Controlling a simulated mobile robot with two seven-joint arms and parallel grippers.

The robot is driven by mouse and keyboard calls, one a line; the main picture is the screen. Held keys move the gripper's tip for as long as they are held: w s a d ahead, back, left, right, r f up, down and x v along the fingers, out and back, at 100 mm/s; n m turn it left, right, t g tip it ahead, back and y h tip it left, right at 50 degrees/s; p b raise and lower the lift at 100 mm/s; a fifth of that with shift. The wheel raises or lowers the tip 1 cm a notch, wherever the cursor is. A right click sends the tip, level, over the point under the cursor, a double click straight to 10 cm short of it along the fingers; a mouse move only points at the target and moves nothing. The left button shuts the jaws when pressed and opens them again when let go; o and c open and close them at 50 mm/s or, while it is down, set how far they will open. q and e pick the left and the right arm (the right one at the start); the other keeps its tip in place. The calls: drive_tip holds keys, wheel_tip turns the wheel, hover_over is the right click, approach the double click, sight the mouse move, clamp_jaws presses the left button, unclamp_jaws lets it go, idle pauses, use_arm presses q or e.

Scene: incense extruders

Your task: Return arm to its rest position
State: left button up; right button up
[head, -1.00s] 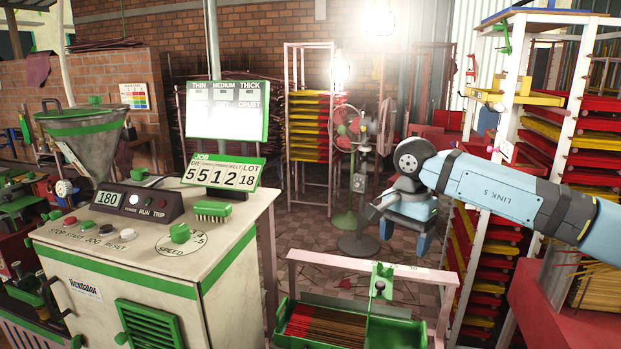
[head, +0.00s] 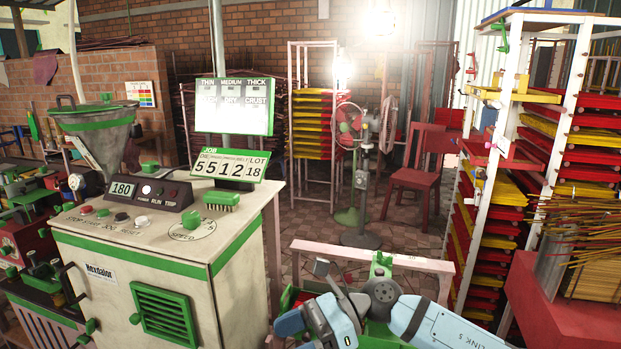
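My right arm (head: 435,322) comes in from the lower right, low in the head view, with its light-blue link running toward the bottom middle. Its dark round joint sits in front of the pink-framed rack (head: 335,250). Pale blue and grey parts at the arm's far end lie left of that joint, partly cut off by the bottom edge. I cannot make out the fingertips or tell whether anything is held. My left gripper and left arm are not in view.
A cream and green extruder machine (head: 150,262) with a hopper (head: 95,130) stands at left. The green tray (head: 287,300) is mostly hidden behind my arm. A red chair (head: 415,178) and a fan (head: 352,120) stand behind. White racks (head: 508,100) fill the right.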

drive_tip(key=s+d+f+n+t+h, duration=0.5)
drive_tip(key=s+d+f+n+t, duration=0.35)
drive_tip(key=d+f+n, duration=0.2)
drive_tip(key=s+d+f+n+t+h, duration=0.5)
drive_tip(key=s+d+f+n+t, duration=0.3)
drive_tip(key=f, duration=0.4)
use_arm(q)
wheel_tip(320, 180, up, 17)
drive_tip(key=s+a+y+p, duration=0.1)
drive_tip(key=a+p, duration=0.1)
drive_tip(key=p, duration=2.4)
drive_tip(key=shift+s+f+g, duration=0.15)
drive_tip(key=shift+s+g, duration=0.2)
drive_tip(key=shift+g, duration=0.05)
use_arm(e)
drive_tip(key=s+d+r, duration=0.1)
drive_tip(key=d+r, duration=0.1)
drive_tip(key=r, duration=0.6)
drive_tip(key=s+d+r+h, duration=0.1)
drive_tip(key=d+r, duration=0.1)
drive_tip(key=r, duration=0.6)
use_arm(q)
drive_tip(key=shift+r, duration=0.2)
use_arm(e)
drive_tip(key=shift+g, duration=0.25)
